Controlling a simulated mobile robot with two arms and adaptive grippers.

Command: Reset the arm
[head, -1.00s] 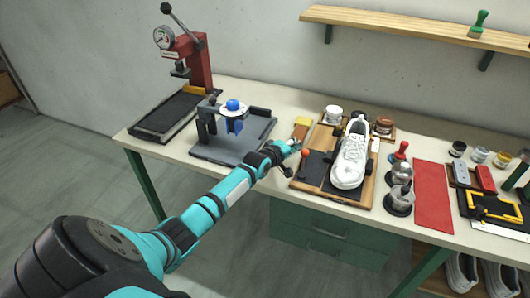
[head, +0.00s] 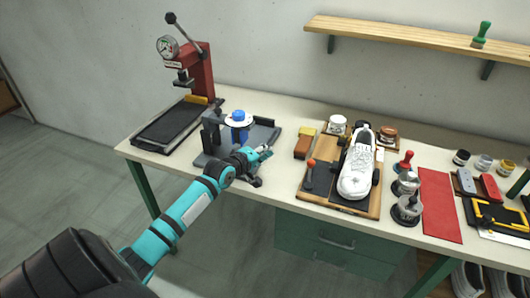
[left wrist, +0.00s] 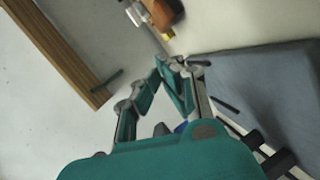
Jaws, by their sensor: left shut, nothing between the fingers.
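My left arm reaches in from the lower left over the front of the bench. Its left gripper (head: 264,153) is shut and empty, beside the right front of the grey fixture (head: 213,160) with the blue-topped part (head: 239,120). The left wrist view shows the closed teal and grey fingers (left wrist: 172,68) with nothing between them. The white shoe (head: 356,172) rests on the wooden board (head: 330,206), to the right of the gripper and apart from it. My right gripper is not in view.
A red press (head: 194,72) and a black tray (head: 172,125) stand at the left. A wood-and-yellow brush (head: 304,144), metal pots (head: 406,207) and a red mat (head: 439,204) lie farther right. A shelf (head: 420,38) is on the wall. Bare benchtop lies between fixture and board.

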